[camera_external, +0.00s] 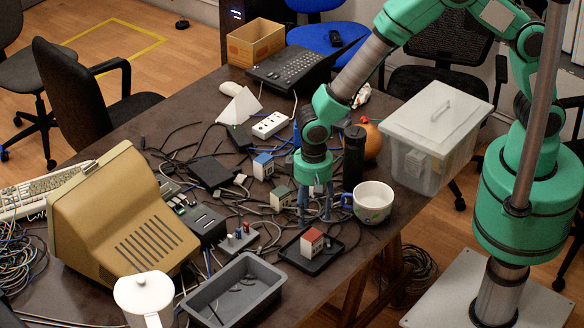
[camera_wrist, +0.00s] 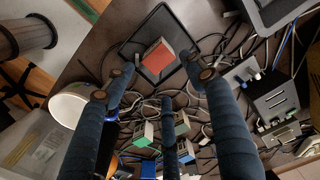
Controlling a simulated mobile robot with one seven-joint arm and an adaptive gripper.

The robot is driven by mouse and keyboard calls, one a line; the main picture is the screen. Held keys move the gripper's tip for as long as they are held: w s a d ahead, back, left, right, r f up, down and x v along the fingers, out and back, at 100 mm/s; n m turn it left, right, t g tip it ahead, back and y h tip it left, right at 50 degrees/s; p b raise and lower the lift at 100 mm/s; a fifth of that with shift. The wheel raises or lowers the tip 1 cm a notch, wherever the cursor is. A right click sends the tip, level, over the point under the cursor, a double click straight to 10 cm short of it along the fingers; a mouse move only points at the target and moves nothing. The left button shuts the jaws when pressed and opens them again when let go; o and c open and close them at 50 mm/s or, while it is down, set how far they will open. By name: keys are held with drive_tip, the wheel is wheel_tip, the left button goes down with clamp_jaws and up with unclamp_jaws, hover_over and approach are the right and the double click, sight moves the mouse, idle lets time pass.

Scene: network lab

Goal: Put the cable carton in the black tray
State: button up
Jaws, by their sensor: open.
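The black tray (camera_external: 327,262) lies flat near the table's front edge; it is at the top in the wrist view (camera_wrist: 191,82). A small white carton with a red top (camera_external: 312,242) sits in the tray; its red top shows in the wrist view (camera_wrist: 159,56). A green-topped carton (camera_external: 281,197) and a blue-topped carton (camera_external: 263,165) stand on the table among cables. I cannot tell by any label which is the cable carton. My gripper (camera_external: 315,212) points down, open and empty, behind the tray; its blue fingers are spread in the wrist view (camera_wrist: 155,88).
A white mug (camera_external: 373,203) stands close right of my gripper, with a black cylinder (camera_external: 354,156) behind it. A grey bin (camera_external: 235,293) is at the front left. Loose cables and a power strip (camera_external: 270,125) clutter the table. A lidded clear box (camera_external: 436,130) is to the right.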

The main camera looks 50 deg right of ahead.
drive_tip(key=shift+r, duration=0.9)
idle(0.3)
drive_tip(key=w+d+r+t+y, duration=0.1)
drive_tip(key=w+d+r, duration=0.2)
drive_tip(key=d+r, duration=1)
drive_tip(key=w+d+r+t, duration=0.1)
drive_tip(key=w+d+r, duration=0.1)
drive_tip(key=d+r, duration=1.1)
drive_tip(key=s+d+r+t, duration=0.1)
drive_tip(key=s+d+r, duration=0.35)
drive_tip(key=d, duration=0.25)
drive_tip(key=s+d+r+t, duration=0.1)
drive_tip(key=s+d+r, duration=0.2)
drive_tip(key=d+r, duration=0.35)
drive_tip(key=s+d+r+t+h, duration=0.1)
drive_tip(key=s+d, duration=0.9)
drive_tip(key=d, duration=0.1)
drive_tip(key=shift+s+r+t, duration=0.15)
drive_tip(key=shift+s+t, duration=0.15)
drive_tip(key=shift+s, duration=0.05)
